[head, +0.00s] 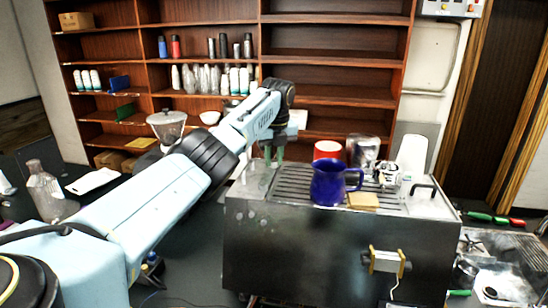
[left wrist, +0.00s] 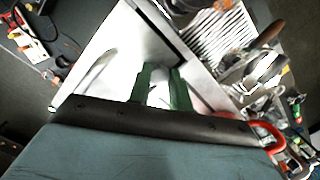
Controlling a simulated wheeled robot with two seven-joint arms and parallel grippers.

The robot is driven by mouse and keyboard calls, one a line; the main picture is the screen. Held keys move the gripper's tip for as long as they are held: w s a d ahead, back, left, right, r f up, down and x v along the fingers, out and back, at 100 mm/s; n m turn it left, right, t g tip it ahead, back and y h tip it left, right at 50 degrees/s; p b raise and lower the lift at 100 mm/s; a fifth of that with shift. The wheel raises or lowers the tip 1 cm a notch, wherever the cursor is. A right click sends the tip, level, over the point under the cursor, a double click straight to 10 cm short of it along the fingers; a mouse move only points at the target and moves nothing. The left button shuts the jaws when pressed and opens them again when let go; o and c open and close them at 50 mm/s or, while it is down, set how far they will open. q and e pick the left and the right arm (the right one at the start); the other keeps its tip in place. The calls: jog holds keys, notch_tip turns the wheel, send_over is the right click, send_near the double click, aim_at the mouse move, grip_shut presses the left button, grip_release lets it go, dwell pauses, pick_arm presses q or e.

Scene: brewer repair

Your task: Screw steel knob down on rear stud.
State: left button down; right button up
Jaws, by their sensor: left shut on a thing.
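My left gripper (head: 274,156) points down over the rear left corner of the steel brewer box (head: 310,245). In the left wrist view its green fingers (left wrist: 161,88) stand a small gap apart, closed on a small pale metallic piece (left wrist: 160,97), which looks like the steel knob. The fingers and dark gripper body hide most of it. The rear stud cannot be made out, and I cannot tell whether the knob sits on it. My right gripper is not in view.
On the brewer top stand a blue mug (head: 328,184), a red can (head: 327,150), a glass jar (head: 362,150) and a yellowish block (head: 362,201). Shelves (head: 330,65) rise behind. Green- and red-handled tools (head: 493,218) lie at right.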

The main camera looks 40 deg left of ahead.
pick_arm(q)
jog(key=shift+m, duration=0.9)
jog(key=c, duration=0.8)
grip_release()
jog(key=shift+r, duration=0.15)
jog(key=shift+r, duration=3.4)
